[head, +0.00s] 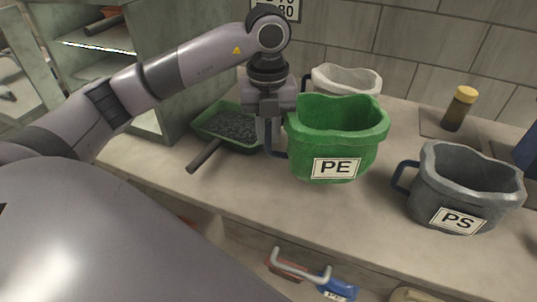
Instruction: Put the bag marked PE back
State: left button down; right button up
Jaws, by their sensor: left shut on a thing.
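The green bag marked PE (336,137) is upright at the middle of the head view, its label facing me. My left gripper (268,134) comes down from above at the bag's left side and is shut on it, at its blue-grey handle. The fingertips are partly hidden. I cannot tell whether the bag's base touches the counter (275,202). My right gripper is not in view.
A grey bag marked PS (464,187) stands to the right, and a white bag (346,79) behind. A green tray of dark granules (228,127) lies left. A yellow-capped jar (459,108) stands back right. Counter space is clear in front.

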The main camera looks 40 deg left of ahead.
aim_at(268, 153)
pick_arm(q)
notch_tip(268, 153, down, 6)
jog(key=shift+f, duration=0.1)
dwell(0.4)
jog(key=shift+f, duration=0.2)
jog(key=c, duration=1.1)
grip_release()
jog(key=shift+o, duration=0.2)
jog(key=shift+r, duration=0.1)
